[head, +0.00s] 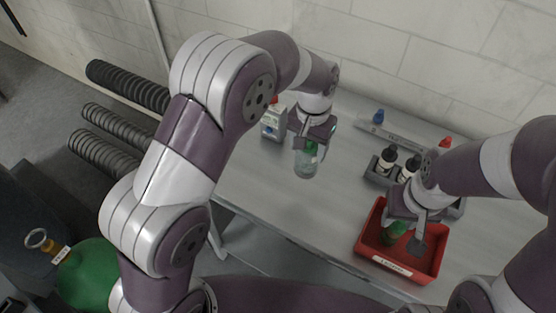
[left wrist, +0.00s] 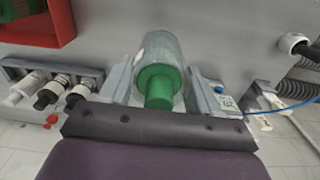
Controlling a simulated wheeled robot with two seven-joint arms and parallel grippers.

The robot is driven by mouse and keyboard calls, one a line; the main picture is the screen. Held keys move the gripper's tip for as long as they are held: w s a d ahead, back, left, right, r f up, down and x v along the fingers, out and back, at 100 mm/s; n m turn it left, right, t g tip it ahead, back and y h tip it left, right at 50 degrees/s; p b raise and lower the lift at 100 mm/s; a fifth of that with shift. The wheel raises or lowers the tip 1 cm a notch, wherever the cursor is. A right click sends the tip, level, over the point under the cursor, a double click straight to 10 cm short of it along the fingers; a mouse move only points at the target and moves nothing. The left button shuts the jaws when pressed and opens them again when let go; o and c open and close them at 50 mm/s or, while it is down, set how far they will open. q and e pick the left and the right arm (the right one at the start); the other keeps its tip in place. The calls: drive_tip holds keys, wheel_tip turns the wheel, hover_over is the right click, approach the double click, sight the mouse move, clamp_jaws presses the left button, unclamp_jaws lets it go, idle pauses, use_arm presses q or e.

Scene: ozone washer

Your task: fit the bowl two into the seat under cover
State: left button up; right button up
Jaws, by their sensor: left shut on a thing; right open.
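My left gripper (head: 305,145) is shut on a clear cylindrical bowl with a green end (head: 306,163), held above the grey table. In the left wrist view the green end of this bowl (left wrist: 158,88) points toward the camera, between the two fingers. No number shows on it, so I cannot tell whether it is bowl two. My right gripper (head: 408,222) is open over the red tray (head: 425,281), beside a green item (head: 395,232) in it; they look apart. I cannot make out which part is the seat or its cover.
A small white unit with a blue knob (head: 273,122) stands left of the held bowl. A rail with a blue cap (head: 378,117) and a red cap (head: 445,142) lies at the back. The table's front left is clear.

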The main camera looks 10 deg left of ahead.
use_arm(q)
drive_tip(key=shift+s+d+f+b, duration=0.4)
drive_tip(key=shift+d+f+b, duration=0.2)
drive_tip(key=shift+b, duration=0.15)
drive_tip(key=shift+s+d+r, duration=0.1)
drive_tip(key=shift+s+r, duration=0.1)
drive_tip(key=shift+a, duration=0.3)
drive_tip(key=w+a+f+p, duration=0.1)
drive_tip(key=a+f, duration=0.2)
drive_tip(key=w+a+f+p, duration=0.1)
drive_tip(key=a+f, duration=0.3)
drive_tip(key=w+a+f+p, duration=0.1)
drive_tip(key=a+f+p, duration=0.1)
drive_tip(key=a+f, duration=0.1)
drive_tip(key=shift+w+a+f, duration=0.15)
drive_tip(key=shift+w+f, duration=0.05)
drive_tip(key=shift+f, duration=0.1)
drive_tip(key=o, duration=1.6)
drive_tip(key=shift+c, duration=0.2)
use_arm(e)
drive_tip(key=shift+r, duration=0.3)
